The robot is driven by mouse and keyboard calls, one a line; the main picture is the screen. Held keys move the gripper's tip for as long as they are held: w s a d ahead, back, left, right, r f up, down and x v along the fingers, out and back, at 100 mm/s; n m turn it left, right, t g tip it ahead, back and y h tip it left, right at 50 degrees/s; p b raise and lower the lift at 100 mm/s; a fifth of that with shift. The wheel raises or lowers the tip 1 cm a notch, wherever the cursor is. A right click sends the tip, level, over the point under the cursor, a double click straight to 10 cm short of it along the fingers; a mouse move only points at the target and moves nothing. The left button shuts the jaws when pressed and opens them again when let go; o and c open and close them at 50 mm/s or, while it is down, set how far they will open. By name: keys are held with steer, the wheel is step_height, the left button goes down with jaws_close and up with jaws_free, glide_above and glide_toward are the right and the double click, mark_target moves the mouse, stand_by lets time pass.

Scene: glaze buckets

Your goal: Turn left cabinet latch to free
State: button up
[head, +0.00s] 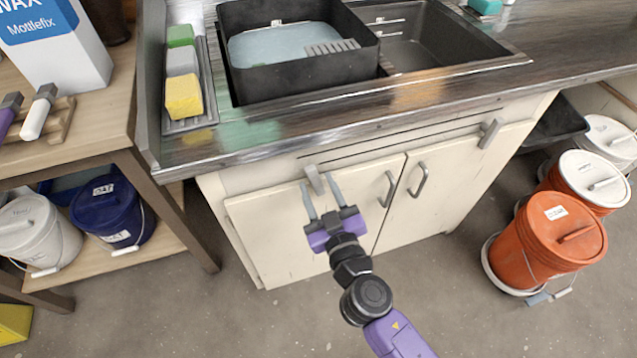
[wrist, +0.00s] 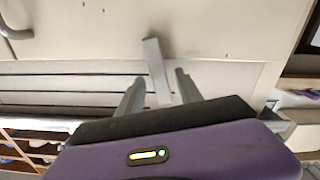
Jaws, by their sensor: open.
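The left cabinet latch (head: 314,180) is a small grey metal bar at the top of the left cabinet door (head: 270,240). It is slightly tilted in the head view. My gripper (head: 321,195) is open, with its two grey fingers reaching up on either side of the latch's lower end. In the wrist view the latch (wrist: 157,72) runs between the two open fingertips (wrist: 160,82), apart from both as far as I can see. The right cabinet latch (head: 490,133) is a similar grey bar above the right door (head: 455,185). Both doors look shut.
Curved door handles (head: 388,189) (head: 418,178) stick out near the middle of the cabinet. The counter edge (head: 350,137) overhangs above. Orange buckets (head: 548,245) stand on the floor at right, and a shelf with a blue bucket (head: 112,207) is at left. The floor in front is clear.

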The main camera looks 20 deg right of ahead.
steer(key=shift+w, duration=0.15)
jaws_close()
